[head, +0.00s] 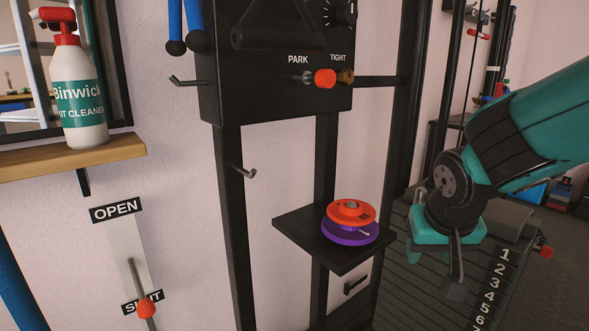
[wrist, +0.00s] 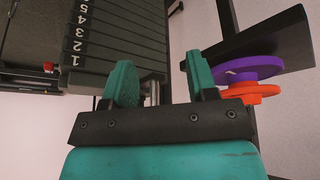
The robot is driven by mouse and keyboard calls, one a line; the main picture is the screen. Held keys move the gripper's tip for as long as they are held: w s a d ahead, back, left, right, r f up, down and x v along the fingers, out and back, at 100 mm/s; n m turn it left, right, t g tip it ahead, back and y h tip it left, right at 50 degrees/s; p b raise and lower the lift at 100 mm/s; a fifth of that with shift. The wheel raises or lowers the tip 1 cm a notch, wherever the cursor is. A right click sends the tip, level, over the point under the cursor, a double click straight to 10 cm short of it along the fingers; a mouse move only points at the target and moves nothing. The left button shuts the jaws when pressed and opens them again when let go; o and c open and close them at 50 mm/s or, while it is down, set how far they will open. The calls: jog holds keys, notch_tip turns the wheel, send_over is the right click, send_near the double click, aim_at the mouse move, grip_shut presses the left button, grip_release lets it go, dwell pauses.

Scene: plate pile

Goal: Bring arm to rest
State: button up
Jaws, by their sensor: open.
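My gripper (wrist: 162,85) is open and empty in the wrist view, with its two teal fingers apart. In the head view my arm comes in from the right and my gripper (head: 456,280) hangs to the right of a small black shelf. On that shelf (head: 295,237) a red plate (head: 351,211) lies on top of a purple plate (head: 347,234). The same purple plate (wrist: 248,66) and red plate (wrist: 252,93) show in the wrist view, just right of the right finger. My gripper appears apart from both plates.
A weight stack with numbers (head: 495,285) stands behind my gripper. A black post (head: 405,120) rises near the shelf. A black box marked PARK and TIGHT (head: 275,95) is above. At left are a spray bottle (head: 79,90) on a wooden shelf and an OPEN/SHUT lever (head: 146,306).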

jog(key=s+a+r+n+g+y, duration=0.1)
jog(key=s+a+n+g+y, duration=0.15)
jog(key=s, duration=0.45)
jog(key=s+a+r+n+g+y+p, duration=0.1)
jog(key=s+a+r+n, duration=0.15)
jog(key=s, duration=0.35)
jog(key=s+a+r+n+g+y, duration=0.1)
jog(key=s+a+n+y, duration=0.15)
jog(key=s, duration=0.45)
notch_tip(320, 180, up, 28)
jog(key=p, duration=2.8)
jog(key=shift+w+n+h, duration=0.2)
jog(key=shift+n+h, duration=0.1)
jog(key=shift+n, duration=0.05)
jog(key=shift+f, duration=0.15)
